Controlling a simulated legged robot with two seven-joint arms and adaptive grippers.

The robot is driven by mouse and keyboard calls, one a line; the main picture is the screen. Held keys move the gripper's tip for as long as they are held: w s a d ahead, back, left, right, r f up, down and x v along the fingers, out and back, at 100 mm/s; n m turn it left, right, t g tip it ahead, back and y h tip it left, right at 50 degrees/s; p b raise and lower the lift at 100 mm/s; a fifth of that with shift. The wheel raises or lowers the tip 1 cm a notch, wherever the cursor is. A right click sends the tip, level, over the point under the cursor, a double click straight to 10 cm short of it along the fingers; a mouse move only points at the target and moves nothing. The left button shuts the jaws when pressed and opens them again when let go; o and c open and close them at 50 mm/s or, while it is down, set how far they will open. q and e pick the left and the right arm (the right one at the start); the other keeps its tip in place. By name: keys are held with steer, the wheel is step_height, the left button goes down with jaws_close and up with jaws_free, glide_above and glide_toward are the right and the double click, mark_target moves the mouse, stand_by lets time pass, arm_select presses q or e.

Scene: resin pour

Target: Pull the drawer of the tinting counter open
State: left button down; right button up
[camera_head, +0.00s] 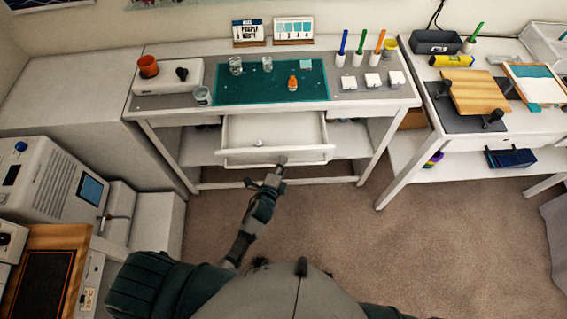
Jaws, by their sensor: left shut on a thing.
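The tinting counter (180,112) is a white table with a green mat on top, at the upper middle of the head view. Its white drawer (290,131) stands pulled out under the tabletop, so its inside shows. A small pale round thing lies inside near the front. My left gripper (279,166) is at the drawer's front edge, around the middle, and shut on what appears to be the drawer handle. The handle itself is mostly hidden by the fingers. My right gripper is out of the picture.
On the counter stand clear cups (236,65), an orange bottle (293,83) and colored pens in white holders (358,58). A second white table (470,142) is to the right. Grey machines (50,190) stand at the left. Brown carpet (380,245) is clear in front.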

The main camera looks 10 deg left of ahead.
arm_select(q)
steer(key=shift+a+f, duration=0.25)
steer(key=shift+f, duration=0.05)
steer(key=c, duration=1.4)
jaws_free()
steer(key=shift+o, duration=1)
steer(key=shift+a+r, duration=0.1)
steer(key=shift+a, duration=0.05)
steer(key=v, duration=1.2)
